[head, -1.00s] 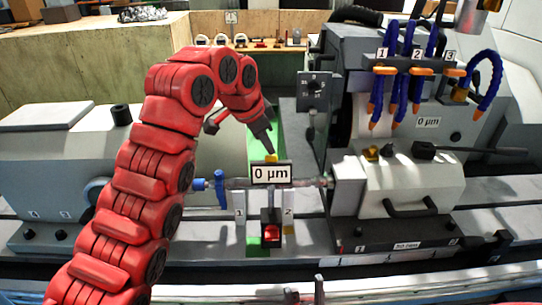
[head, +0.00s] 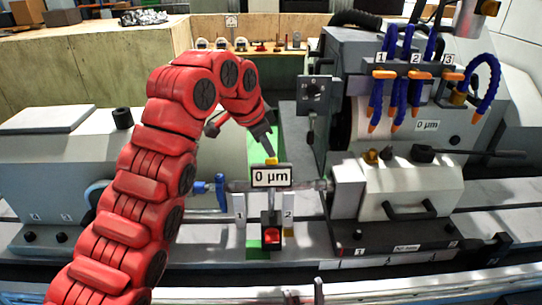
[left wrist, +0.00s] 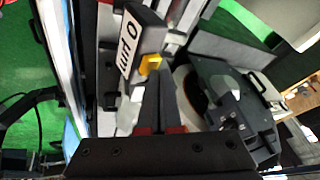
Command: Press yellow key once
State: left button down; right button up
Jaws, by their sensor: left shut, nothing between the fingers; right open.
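The yellow key (head: 271,161) sits on top of the small display box (head: 271,177) that reads "0 µm", at the middle of the head view. In the left wrist view the yellow key (left wrist: 150,64) juts from the edge of the display box (left wrist: 143,30). My left gripper (head: 270,153) is shut and empty, with its tips pointing down just above the key. In the left wrist view its fingertips (left wrist: 158,80) lie close by the key; I cannot tell whether they touch.
The grinder's wheel head (head: 395,90) with blue coolant hoses stands to the right, the grey tailstock (head: 60,165) to the left.

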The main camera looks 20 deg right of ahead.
pick_arm(q)
jog(key=shift+w+d+r+p, duration=0.1)
jog(key=shift+w+r+p, duration=0.2)
jog(key=shift+p, duration=0.2)
jog(key=shift+w+d, duration=0.15)
jog(key=shift+w, duration=0.3)
jog(key=r+p, duration=0.1)
jog(key=p, duration=0.1)
jog(key=w+r+p, duration=0.1)
jog(key=r+p, duration=0.2)
jog(key=p, duration=0.2)
jog(key=shift+w+d+r, duration=0.25)
jog(key=shift+w+r, duration=0.05)
jog(key=shift+w, duration=0.05)
